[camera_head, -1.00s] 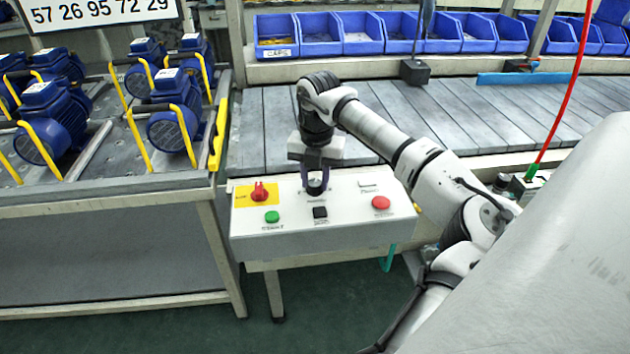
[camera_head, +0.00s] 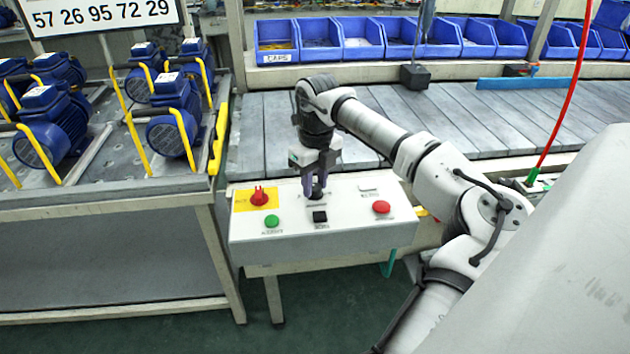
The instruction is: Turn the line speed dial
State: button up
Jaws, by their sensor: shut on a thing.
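The control panel (camera_head: 345,234) is a light grey sloped box in front of the conveyor. My gripper (camera_head: 314,190) points down at the panel's upper middle and is shut on the dark line speed dial (camera_head: 317,192). The fingers hide part of the dial and its label. The black button (camera_head: 320,216) sits just below the dial. A red knob on a yellow plate (camera_head: 258,197) and a green button (camera_head: 272,221) lie to the left. A red button (camera_head: 381,207) lies to the right.
A rack with blue pumps and yellow bars (camera_head: 175,120) stands at the left. The grey slatted conveyor (camera_head: 450,120) runs behind the panel, with blue bins (camera_head: 363,37) beyond it. A red cable (camera_head: 570,90) hangs at the right.

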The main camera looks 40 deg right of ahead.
aim_at(314, 185)
jog(key=n, duration=0.6)
jog(key=shift+w+r+p, duration=0.1)
jog(key=shift+p, duration=0.25)
jog(key=n, duration=0.6)
jog(key=shift+n+p, duration=0.3)
jog(key=shift+n, duration=0.1)
jog(key=shift+a, duration=0.1)
jog(key=o, duration=1)
jog(key=shift+c, duration=0.2)
notch_tip(314, 185, up, 14)
jog(key=shift+w+b, duration=0.15)
jog(key=shift+b, duration=0.15)
jog(key=shift+f, duration=0.2)
